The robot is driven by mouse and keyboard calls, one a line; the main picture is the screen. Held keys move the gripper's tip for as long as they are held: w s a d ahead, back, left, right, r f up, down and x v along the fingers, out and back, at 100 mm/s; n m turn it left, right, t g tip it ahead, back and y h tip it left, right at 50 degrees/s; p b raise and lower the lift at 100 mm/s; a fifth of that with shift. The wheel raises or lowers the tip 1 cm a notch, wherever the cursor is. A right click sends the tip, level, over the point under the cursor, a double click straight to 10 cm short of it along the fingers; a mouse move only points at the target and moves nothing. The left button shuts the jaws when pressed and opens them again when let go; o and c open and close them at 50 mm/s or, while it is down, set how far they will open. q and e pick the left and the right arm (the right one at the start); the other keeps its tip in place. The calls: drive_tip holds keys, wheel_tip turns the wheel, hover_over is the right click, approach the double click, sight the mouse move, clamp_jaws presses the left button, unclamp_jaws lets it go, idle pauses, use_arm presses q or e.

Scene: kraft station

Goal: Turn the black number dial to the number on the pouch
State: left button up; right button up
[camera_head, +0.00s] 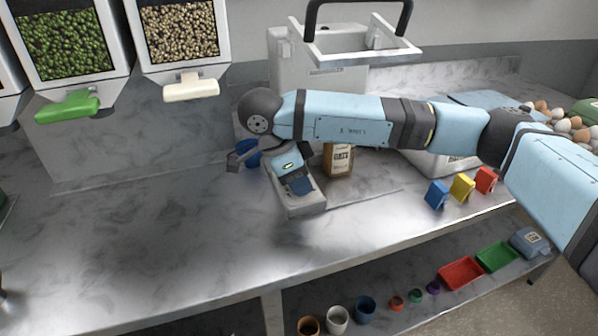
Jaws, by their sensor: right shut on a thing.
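A grey machine (302,207) stands on the metal counter near the middle, with a dark blue part on its top. My right gripper (296,182) points down at this machine, partly hidden by its own wrist. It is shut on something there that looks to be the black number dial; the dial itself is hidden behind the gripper. A brown pouch (339,160) with a dark printed label stands upright just right of the gripper, apart from it. I cannot read a number on the pouch. My left gripper is not in view.
A blue cup (249,152) is behind the gripper. Blue (437,194), yellow (462,187) and red (486,180) blocks stand to the right. A white machine (312,82) is behind my arm. Dispensers (72,104) hang at upper left.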

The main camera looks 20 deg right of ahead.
drive_tip(key=shift+r+m, duration=0.1)
drive_tip(key=shift+m, duration=0.4)
drive_tip(key=m+g+p, duration=0.1)
drive_tip(key=m, duration=0.1)
drive_tip(key=shift+m+g, duration=0.3)
drive_tip(key=shift+m, duration=0.1)
drive_tip(key=shift+m+g+y+p, duration=0.3)
drive_tip(key=shift+m+y+p, duration=0.1)
drive_tip(key=shift+m, duration=0.5)
drive_tip(key=m+g+y+p, duration=0.1)
drive_tip(key=m, duration=0.2)
drive_tip(key=shift+w+d, duration=0.1)
drive_tip(key=shift+m+y+p, duration=0.3)
drive_tip(key=shift+m+p, duration=0.2)
drive_tip(key=shift+m, duration=0.7)
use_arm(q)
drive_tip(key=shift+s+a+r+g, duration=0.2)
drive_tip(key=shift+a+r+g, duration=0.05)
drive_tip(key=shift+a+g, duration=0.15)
use_arm(e)
drive_tip(key=shift+m+g, duration=0.3)
drive_tip(key=shift+m, duration=0.2)
drive_tip(key=shift+f, duration=0.2)
